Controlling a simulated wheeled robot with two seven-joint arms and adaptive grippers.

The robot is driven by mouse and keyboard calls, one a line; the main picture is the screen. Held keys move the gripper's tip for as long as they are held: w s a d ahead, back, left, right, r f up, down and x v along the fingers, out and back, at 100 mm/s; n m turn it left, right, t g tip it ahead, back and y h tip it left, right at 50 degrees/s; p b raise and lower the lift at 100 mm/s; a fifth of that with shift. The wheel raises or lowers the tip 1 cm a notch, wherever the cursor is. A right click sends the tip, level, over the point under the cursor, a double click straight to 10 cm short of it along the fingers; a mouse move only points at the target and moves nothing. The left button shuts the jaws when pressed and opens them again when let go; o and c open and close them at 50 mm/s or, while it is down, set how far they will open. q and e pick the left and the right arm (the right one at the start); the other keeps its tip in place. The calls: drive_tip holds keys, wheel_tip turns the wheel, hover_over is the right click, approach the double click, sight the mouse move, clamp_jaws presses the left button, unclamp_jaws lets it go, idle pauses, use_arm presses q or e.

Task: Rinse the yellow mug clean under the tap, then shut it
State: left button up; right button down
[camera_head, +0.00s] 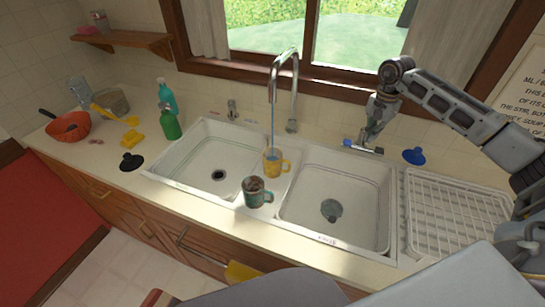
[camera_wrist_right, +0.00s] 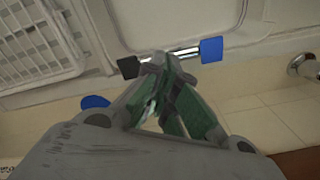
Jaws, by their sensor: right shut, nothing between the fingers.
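The yellow mug (camera_head: 271,168) stands upright at the divider between the two basins, under the spout of the metal tap (camera_head: 284,62). A bluish stream runs from the spout into the mug, and bluish water shows inside it. A tap handle bar with a blue end (camera_head: 347,142) and a dark end is at the back right of the sink; its blue knob (camera_wrist_right: 212,49) also shows in the right wrist view. My right gripper (camera_head: 369,136) is shut and empty, its fingertips (camera_wrist_right: 158,60) at the bar; I cannot tell whether they touch. My left gripper is out of view.
A white drying rack (camera_head: 455,214) and blue plunger-like piece (camera_head: 414,156) are at right. Green bottles (camera_head: 170,124) stand left.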

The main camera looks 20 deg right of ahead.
sight(383, 151)
drive_tip(key=s+d+b, duration=0.1)
drive_tip(key=d, duration=0.1)
drive_tip(key=s+d+b, duration=0.1)
drive_tip(key=s, duration=0.1)
drive_tip(key=shift+d+f, duration=0.1)
drive_tip(key=shift+d, duration=0.3)
drive_tip(key=shift+s+d, duration=0.2)
drive_tip(key=shift+s, duration=0.05)
drive_tip(key=shift+f+b, duration=1.05)
drive_tip(key=shift+f, duration=0.5)
drive_tip(key=shift+f+b, duration=0.5)
drive_tip(key=shift+f, duration=0.55)
